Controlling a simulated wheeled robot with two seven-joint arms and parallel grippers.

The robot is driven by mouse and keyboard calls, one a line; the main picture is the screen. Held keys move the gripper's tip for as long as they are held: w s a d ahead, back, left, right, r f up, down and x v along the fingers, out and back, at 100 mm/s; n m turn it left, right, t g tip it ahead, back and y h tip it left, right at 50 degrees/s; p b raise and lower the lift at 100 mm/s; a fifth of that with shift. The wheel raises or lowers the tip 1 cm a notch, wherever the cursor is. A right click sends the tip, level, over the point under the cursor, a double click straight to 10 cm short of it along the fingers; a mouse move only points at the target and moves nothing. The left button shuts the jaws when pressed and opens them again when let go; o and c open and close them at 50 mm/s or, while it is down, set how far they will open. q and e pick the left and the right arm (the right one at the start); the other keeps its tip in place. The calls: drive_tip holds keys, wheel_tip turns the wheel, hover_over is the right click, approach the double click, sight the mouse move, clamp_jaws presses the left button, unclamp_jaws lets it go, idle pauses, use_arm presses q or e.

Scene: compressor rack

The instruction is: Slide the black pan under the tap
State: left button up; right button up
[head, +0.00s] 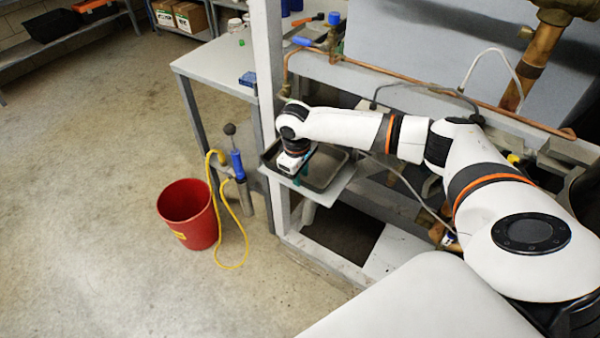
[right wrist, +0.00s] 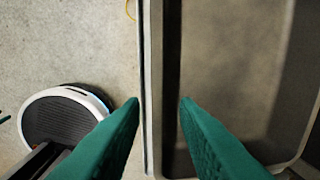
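The black pan (head: 326,172) is a shallow rectangular tray on a grey shelf in the rack, left of centre in the head view. It fills the right side of the right wrist view (right wrist: 235,75). My right gripper (head: 296,176) is at the pan's near-left side, pointing down. In the right wrist view its green fingers (right wrist: 160,102) stand apart, one on each side of the pan's wall, with gaps showing. The tap seems to be the copper pipe end (head: 285,90) beside the post, below a blue handle (head: 302,41). My left gripper is out of view.
A grey post (head: 267,70) rises by the pan's left end. A copper pipe (head: 420,88) runs along the rack above my right arm. A red bucket (head: 188,228) and a hand pump (head: 238,165) with yellow hose stand on the floor.

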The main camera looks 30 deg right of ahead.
wheel_tip(320, 180, up, 12)
drive_tip(key=a, duration=0.1)
drive_tip(key=s+a+f+n+t+y, duration=0.1)
drive_tip(key=s+a+f+n, duration=0.1)
drive_tip(key=s+a+f, duration=0.4)
drive_tip(key=s+a+f+n+y, duration=0.15)
drive_tip(key=a+f, duration=0.25)
drive_tip(key=a, duration=0.4)
drive_tip(key=s+a+f+m+t+y, duration=0.1)
drive_tip(key=s+a+f+m+t, duration=0.2)
drive_tip(key=s, duration=0.7)
drive_tip(key=s+d+m+g+h, duration=0.1)
drive_tip(key=s+d+m+h, duration=0.15)
drive_tip(key=s+d, duration=0.55)
wheel_tip(320, 180, down, 26)
drive_tip(key=s+a+g, duration=0.1)
drive_tip(key=s+a, duration=0.1)
drive_tip(key=s, duration=0.1)
drive_tip(key=s+d+f+g, duration=0.1)
drive_tip(key=s+d+f, duration=0.1)
drive_tip(key=s+f, duration=1.4)
drive_tip(key=shift+d+f, duration=0.15)
drive_tip(key=shift+d, duration=0.15)
